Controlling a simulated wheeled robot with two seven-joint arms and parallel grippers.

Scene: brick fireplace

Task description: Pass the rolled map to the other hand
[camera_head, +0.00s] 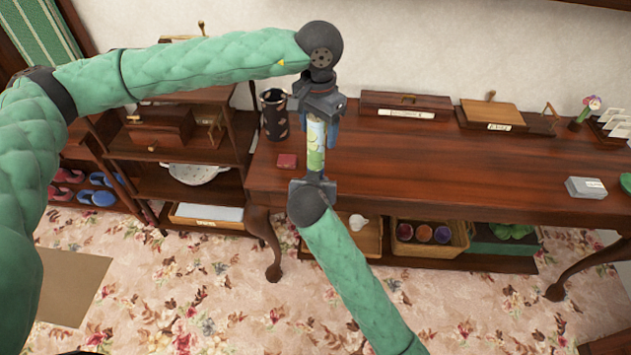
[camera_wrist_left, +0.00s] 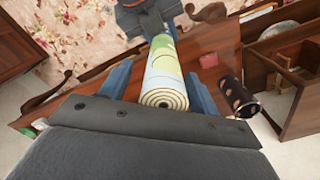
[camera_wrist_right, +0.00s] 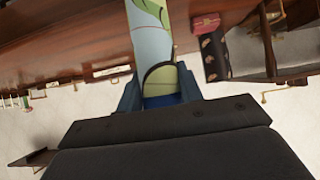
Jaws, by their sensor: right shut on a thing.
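The rolled map (camera_head: 316,143), pale blue, green and cream, stands roughly upright in the head view between my two grippers. My right gripper (camera_head: 315,178) is shut on its lower end; the right wrist view shows the map (camera_wrist_right: 152,45) between the blue fingers. My left gripper (camera_head: 320,118) is above, at the map's other end. In the left wrist view its blue fingers (camera_wrist_left: 160,88) stand apart on both sides of the map (camera_wrist_left: 163,75), whose spiral end faces the camera. A gap shows at the left finger, so this gripper looks open around the map.
A long wooden table (camera_head: 440,165) lies behind the grippers. On it are a dark patterned cup (camera_head: 274,115), a small red box (camera_head: 287,161) and a wooden box (camera_head: 405,105). A shelf (camera_head: 215,150) stands at the left. The table's middle is clear.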

